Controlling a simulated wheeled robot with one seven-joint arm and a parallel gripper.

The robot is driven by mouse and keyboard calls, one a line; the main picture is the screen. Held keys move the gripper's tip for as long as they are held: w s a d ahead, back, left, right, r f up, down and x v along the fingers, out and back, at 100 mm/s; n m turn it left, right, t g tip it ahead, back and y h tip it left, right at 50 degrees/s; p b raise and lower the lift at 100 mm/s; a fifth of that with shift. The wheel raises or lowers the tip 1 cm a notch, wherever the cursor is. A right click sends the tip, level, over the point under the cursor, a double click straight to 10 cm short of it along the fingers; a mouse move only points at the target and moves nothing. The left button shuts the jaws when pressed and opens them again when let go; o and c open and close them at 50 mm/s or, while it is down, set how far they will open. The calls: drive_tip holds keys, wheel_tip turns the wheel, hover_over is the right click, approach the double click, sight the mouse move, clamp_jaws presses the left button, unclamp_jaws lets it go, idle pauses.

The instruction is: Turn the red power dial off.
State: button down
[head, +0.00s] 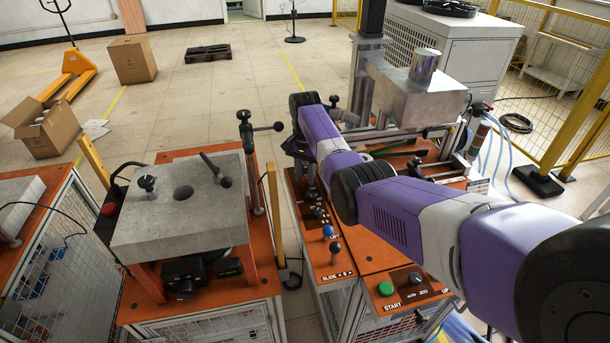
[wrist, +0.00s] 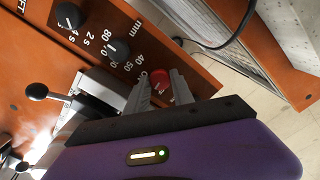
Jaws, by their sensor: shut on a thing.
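The red power dial (wrist: 156,77) sits on the orange control panel (wrist: 118,58) in the wrist view, near the panel's edge. My gripper (wrist: 158,87) has its two grey fingers on either side of the dial and is shut on it. The fingers hide part of the dial and its lettering, so I cannot read its setting. In the head view my gripper (head: 299,148) is at the far left part of the orange console, partly covered by my arm. The red dial cannot be made out there.
Two black dials (wrist: 117,50) with printed scales are close beside the red one. A black ball-ended lever (wrist: 37,91) stands left in the wrist view. In the head view, a green start button (head: 385,289) and a blue knob (head: 328,231) are on the console.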

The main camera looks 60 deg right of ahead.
idle(0.3)
drive_tip(key=c, duration=1.1)
unclamp_jaws()
